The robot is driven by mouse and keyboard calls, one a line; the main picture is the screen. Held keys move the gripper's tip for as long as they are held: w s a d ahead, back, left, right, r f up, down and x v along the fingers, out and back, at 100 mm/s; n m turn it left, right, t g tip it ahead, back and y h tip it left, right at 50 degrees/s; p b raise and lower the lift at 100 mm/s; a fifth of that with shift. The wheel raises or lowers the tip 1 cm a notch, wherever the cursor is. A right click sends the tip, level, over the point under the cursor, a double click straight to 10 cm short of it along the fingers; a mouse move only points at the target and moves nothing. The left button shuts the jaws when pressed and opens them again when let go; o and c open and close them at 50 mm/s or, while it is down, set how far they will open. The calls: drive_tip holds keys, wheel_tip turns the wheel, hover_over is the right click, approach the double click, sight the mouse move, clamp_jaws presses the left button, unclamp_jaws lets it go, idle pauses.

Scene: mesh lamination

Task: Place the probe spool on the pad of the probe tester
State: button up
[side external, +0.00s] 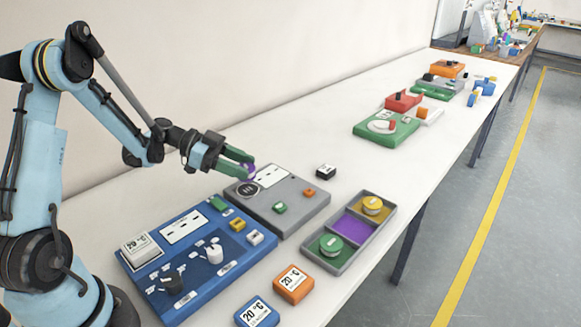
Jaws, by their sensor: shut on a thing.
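My gripper (244,161) has green fingers and is shut on a small purple spool (249,171), mostly hidden between the fingers. Its colour matches the empty purple compartment of the spool tray, so I take it as the probe spool. The grey probe tester (296,214) lies below the gripper, with a round dark pad (247,188) at its upper left corner. The spool is just above the pad's far edge in the picture; I cannot tell whether they touch. The tester also has a white display, a green button and an orange button.
The grey tray (345,259) holds a yellow spool (372,206) and a green spool (331,245). A blue panel (170,286) adjoins the tester at left. A small black block (326,171), an orange box (293,283) and a blue box (256,311) stand nearby.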

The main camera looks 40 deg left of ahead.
drive_tip(key=shift+f, duration=2)
drive_tip(key=o, duration=1.1)
drive_tip(key=shift+c, duration=0.2)
